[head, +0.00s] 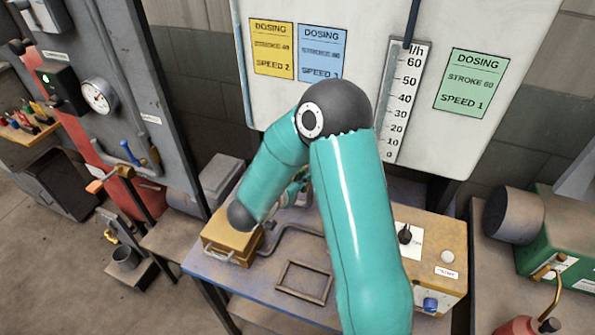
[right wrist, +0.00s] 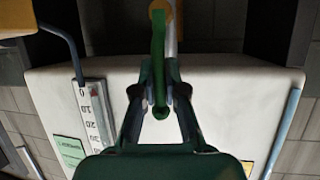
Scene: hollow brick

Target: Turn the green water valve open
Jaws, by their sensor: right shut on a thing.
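The green valve lever (right wrist: 158,60) shows in the right wrist view as a long upright bar. Its upper end meets a round brass-coloured part (right wrist: 161,9). My right gripper (right wrist: 165,95) is shut around the lever's lower part, with a finger on each side. In the head view my right forearm reaches down and left over the blue-topped bench, and the gripper (head: 296,188) is mostly hidden behind it. I cannot make out the valve there. My left gripper is not in view.
A white panel (head: 270,95) with a scale (head: 403,100) and coloured dosing cards stands behind. The bench holds a yellow box (head: 230,245), an empty frame (head: 304,283), a grey pipe (head: 300,232) and a control box (head: 432,240). A green machine (head: 548,240) stands at right.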

